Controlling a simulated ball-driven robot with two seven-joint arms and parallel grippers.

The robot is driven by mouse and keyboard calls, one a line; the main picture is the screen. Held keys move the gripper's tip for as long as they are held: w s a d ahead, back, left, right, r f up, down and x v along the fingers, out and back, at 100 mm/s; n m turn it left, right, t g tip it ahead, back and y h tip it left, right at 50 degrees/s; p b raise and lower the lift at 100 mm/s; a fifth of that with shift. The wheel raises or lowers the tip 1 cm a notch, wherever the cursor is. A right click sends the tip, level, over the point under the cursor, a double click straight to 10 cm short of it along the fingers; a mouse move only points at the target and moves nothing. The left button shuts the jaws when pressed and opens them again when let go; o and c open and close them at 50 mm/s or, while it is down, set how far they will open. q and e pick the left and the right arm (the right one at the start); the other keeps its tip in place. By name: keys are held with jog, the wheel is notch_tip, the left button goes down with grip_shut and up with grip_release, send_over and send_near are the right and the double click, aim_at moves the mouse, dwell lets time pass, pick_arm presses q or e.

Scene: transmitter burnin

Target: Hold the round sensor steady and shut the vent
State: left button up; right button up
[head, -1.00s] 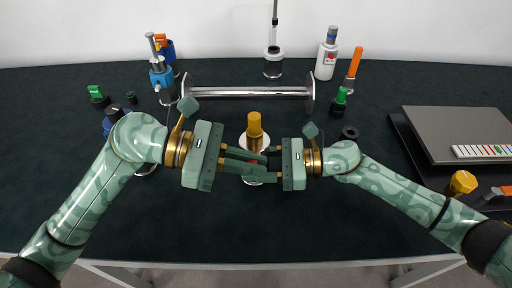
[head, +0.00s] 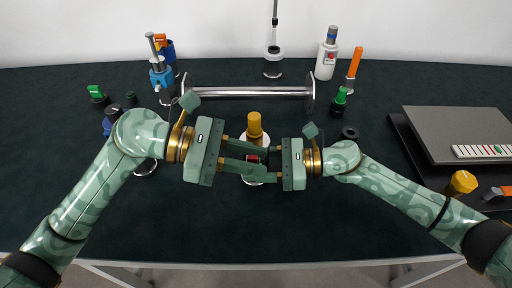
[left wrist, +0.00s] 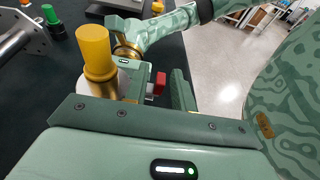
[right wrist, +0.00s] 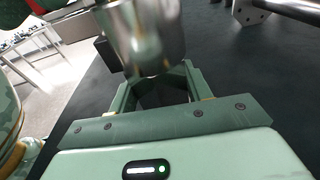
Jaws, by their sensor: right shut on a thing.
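The round sensor (head: 254,140) stands upright at the middle of the table, with an orange cap and a pale metal body. It also shows in the left wrist view (left wrist: 97,55), and its silver body fills the top of the right wrist view (right wrist: 147,35). My right gripper (head: 268,165) is shut on its body from the right. A small red part, seemingly the vent (left wrist: 159,84), sticks out at its side. My left gripper (head: 238,157) is open, its fingers to either side of the red part with gaps showing. The grippers hide much of the sensor's lower body.
A metal bar between two end plates (head: 250,93) lies behind the sensor. Blue, green and orange-topped fittings stand at the back left and right. A grey box (head: 450,125) is at the right. The front of the table is clear.

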pick_arm(q)
jog(key=shift+v, duration=2.5)
pick_arm(e)
jog(key=o, duration=1.1)
jog(key=shift+c, duration=0.2)
jog(key=shift+d, duration=0.1)
